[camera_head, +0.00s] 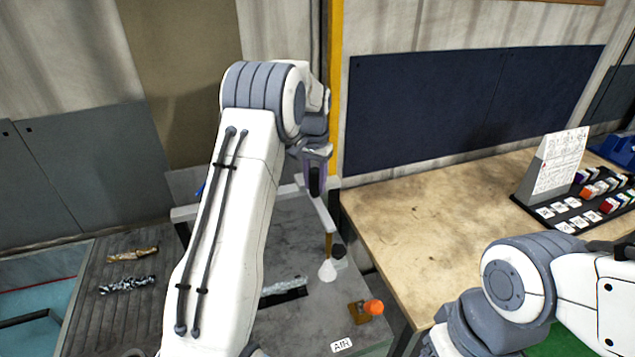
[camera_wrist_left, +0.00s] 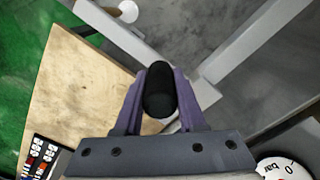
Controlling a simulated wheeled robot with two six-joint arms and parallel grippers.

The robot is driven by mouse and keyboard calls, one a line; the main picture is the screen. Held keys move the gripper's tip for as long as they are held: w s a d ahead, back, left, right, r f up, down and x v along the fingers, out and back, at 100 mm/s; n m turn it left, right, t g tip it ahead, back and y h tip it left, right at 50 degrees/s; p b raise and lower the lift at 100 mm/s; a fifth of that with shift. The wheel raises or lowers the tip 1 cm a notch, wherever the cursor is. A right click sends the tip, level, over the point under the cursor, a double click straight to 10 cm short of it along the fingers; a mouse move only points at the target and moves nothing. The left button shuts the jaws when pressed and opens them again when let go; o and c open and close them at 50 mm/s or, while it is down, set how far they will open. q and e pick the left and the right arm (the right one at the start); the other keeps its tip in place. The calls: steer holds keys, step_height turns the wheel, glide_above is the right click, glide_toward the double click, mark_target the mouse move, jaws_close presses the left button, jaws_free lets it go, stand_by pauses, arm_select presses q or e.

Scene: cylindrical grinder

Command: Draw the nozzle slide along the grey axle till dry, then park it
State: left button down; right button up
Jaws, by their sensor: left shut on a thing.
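My left gripper (camera_head: 316,170) is shut on a black handle (camera_head: 315,184), above the machine's grey table. In the left wrist view the purple fingers (camera_wrist_left: 161,100) close around both sides of the black handle (camera_wrist_left: 160,88). A light grey rail frame (camera_head: 321,207) lies just below the gripper. A brass-coloured stem with a white cone (camera_head: 327,271), which looks like the nozzle, hangs beside it. A grey mottled axle (camera_head: 287,287) lies on the table, left of the cone; my left arm hides part of it. My right arm shows at lower right, its gripper out of view.
An orange knob (camera_head: 374,307) on a brass base stands at the table's front. Brown (camera_head: 133,254) and black-silver (camera_head: 127,285) pieces lie on the ribbed surface at left. A wooden bench (camera_head: 430,200) fills the right. A bar gauge (camera_wrist_left: 285,168) shows in the wrist view.

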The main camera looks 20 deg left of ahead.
arm_select(q)
steer(key=shift+c, duration=2.4)
jaws_free()
steer(key=shift+r, duration=0.15)
steer(key=shift+r+b, duration=0.3)
steer(key=shift+r, duration=0.05)
step_height(320, 180, up, 10)
steer(key=shift+f+b, duration=0.2)
steer(key=shift+b, duration=0.85)
